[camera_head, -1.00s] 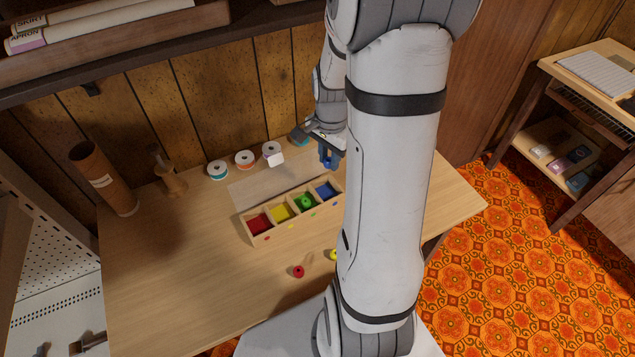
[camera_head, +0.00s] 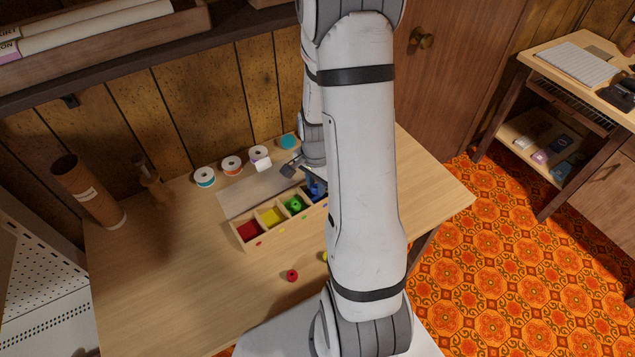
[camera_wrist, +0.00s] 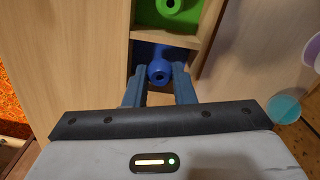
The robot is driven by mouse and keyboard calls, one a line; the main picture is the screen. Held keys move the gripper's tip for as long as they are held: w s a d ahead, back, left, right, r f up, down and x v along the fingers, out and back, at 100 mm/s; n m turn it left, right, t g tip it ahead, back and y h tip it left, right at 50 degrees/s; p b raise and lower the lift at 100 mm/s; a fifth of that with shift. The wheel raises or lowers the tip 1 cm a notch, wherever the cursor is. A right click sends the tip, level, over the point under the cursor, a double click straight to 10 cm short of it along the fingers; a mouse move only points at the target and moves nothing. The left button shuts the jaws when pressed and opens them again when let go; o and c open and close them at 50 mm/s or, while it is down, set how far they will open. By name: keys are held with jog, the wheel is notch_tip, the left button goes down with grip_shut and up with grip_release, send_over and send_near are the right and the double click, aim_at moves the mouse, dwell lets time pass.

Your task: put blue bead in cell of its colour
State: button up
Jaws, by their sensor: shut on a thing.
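The blue bead (camera_wrist: 159,71) is between the fingertips of my gripper (camera_wrist: 160,80) in the wrist view, and my gripper is shut on it. The bead is over or in the blue cell (camera_wrist: 145,50) at the end of the sorting tray; I cannot tell whether it touches the floor. In the head view the tray (camera_head: 262,240) has red, yellow, green and blue cells, and my gripper (camera_head: 313,187) is at the blue cell, partly hidden by my arm. A green bead (camera_head: 295,204) lies in the green cell; it also shows in the wrist view (camera_wrist: 168,6).
A red bead (camera_head: 292,275) lies on the table in front of the tray. A yellow bead (camera_head: 325,256) is partly hidden by my arm. Several ribbon spools (camera_head: 232,164) stand behind the tray.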

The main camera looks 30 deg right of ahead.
jog(key=shift+f+b, duration=0.6)
jog(key=shift+f, duration=0.1)
jog(key=shift+r, duration=0.1)
jog(key=o, duration=0.7)
jog(key=shift+c, duration=0.2)
